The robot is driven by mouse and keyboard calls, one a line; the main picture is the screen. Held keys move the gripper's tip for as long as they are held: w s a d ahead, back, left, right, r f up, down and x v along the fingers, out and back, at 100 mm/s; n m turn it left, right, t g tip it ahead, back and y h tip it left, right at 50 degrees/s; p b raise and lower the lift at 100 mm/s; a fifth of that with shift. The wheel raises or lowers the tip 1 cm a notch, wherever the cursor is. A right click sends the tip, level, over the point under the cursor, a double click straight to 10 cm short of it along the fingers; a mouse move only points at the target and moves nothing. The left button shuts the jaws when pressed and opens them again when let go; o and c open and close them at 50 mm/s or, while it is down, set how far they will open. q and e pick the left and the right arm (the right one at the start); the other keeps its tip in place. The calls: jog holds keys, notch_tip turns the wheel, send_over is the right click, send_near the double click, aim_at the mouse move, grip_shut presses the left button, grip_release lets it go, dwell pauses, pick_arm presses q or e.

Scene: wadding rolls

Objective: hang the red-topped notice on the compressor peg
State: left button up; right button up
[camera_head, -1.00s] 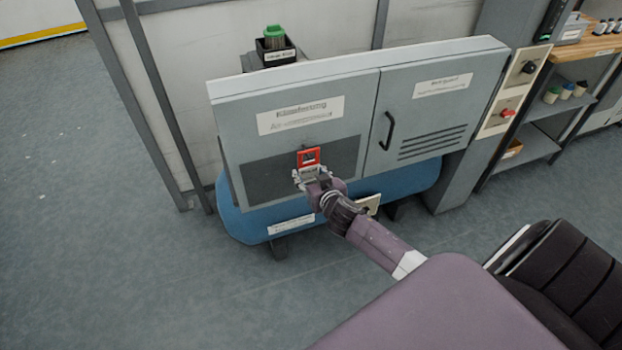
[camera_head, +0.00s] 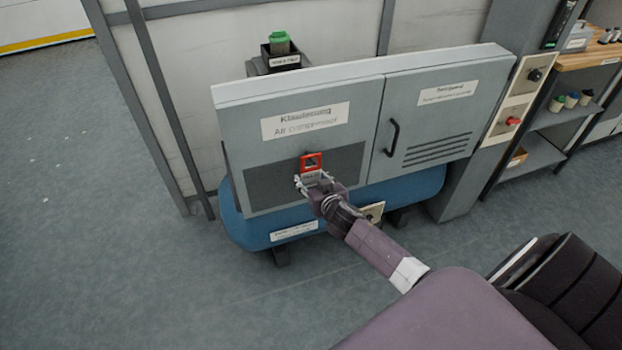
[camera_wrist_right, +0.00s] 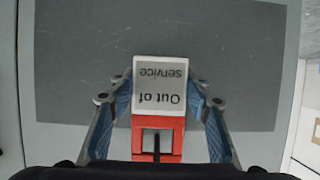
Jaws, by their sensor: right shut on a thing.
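The notice has a red top (camera_head: 311,161) with a window-like opening and a pale lower part. In the right wrist view its white face (camera_wrist_right: 160,92) reads "Out of service" upside down, with the red part (camera_wrist_right: 145,124) below it. My right gripper (camera_head: 314,180) is shut on the notice, with blue fingers on both sides of it. It holds the notice in front of the dark panel (camera_head: 270,182) on the compressor cabinet (camera_head: 235,125). I cannot make out the peg, and I cannot tell whether the notice touches the panel. My left gripper is out of view.
A blue tank (camera_head: 265,225) lies under the cabinet. A black door handle (camera_head: 392,138) sticks out right of the panel. Switches (camera_head: 514,121) and a shelf (camera_head: 540,155) stand farther right. A black box with a green item (camera_head: 280,45) is behind the cabinet.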

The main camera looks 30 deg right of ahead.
jog(key=o, duration=1.1)
jog(key=shift+o, duration=0.2)
jog(key=v, duration=1.2)
jog(key=shift+s+f, duration=0.1)
jog(key=shift+f, duration=0.05)
jog(key=s+a+f+n+g+y, duration=0.15)
jog(key=s+f, duration=0.35)
jog(key=f, duration=0.5)
jog(key=s+a+f+g, duration=0.1)
jog(key=s+f+g, duration=0.2)
jog(key=s+f, duration=0.5)
jog(key=s+a+f+n+g, duration=0.1)
jog(key=s+a+f+g, duration=0.15)
jog(key=f, duration=1.05)
jog(key=s+a+f+n+g, duration=0.1)
jog(key=s+f, duration=0.3)
jog(key=s, duration=0.5)
jog(key=s+a+f+g+y, duration=0.1)
jog(key=s+f, duration=0.4)
jog(key=s, duration=0.5)
jog(key=s+a+f+n+g, duration=0.1)
jog(key=s+a+f+g, duration=0.2)
jog(key=s, duration=0.6)
notch_tip(320, 180, down, 2)
jog(key=shift+s+a+f+n+y+p, duration=0.2)
jog(key=shift+s+a+n+y+p, duration=0.15)
jog(key=shift+a, duration=0.75)
